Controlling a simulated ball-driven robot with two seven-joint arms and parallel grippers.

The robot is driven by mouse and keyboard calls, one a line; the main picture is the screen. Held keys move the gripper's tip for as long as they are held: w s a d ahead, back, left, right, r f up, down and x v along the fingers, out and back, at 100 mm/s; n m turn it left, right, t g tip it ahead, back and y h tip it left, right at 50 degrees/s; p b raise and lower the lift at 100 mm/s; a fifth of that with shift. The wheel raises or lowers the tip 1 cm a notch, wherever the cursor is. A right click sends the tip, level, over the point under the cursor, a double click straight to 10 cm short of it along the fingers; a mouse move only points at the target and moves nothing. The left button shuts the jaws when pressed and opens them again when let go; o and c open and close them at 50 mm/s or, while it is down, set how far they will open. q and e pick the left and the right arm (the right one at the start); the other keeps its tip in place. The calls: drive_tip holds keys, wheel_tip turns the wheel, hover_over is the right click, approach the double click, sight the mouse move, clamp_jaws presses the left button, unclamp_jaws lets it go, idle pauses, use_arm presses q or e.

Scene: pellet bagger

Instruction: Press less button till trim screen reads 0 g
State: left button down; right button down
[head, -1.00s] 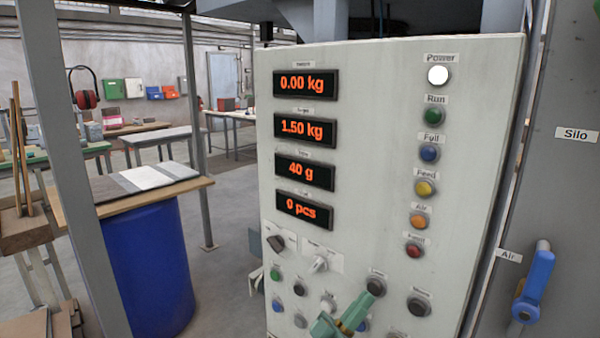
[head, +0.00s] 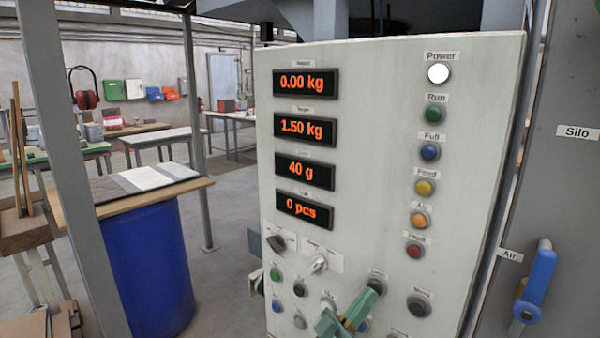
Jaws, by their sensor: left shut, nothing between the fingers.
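The trim screen (head: 304,171) is the third display down on the panel and reads 40 g in orange. Its small label is too blurred to read clearly. The less button (head: 377,285) is a dark round button low on the panel, under a small blurred label, and is partly covered by my gripper. My left gripper (head: 367,300) has green fingers, shut and empty, with their tips at the less button's lower edge in the picture. I cannot tell whether they touch it. My right gripper is not in view.
A similar dark button (head: 419,306) sits just right, and several small buttons and two selector knobs lie to the left. A column of coloured lamps runs up the panel's right side. A blue air valve handle (head: 533,285) sticks out at far right.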

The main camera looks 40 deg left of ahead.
use_arm(q)
drive_tip(key=shift+w, duration=0.15)
drive_tip(key=shift+s+p, duration=0.4)
drive_tip(key=shift+s, duration=0.4)
drive_tip(key=s+p, duration=0.2)
drive_tip(key=s, duration=0.4)
drive_tip(key=shift+a+p, duration=0.3)
drive_tip(key=shift+p, duration=0.1)
idle(1.8)
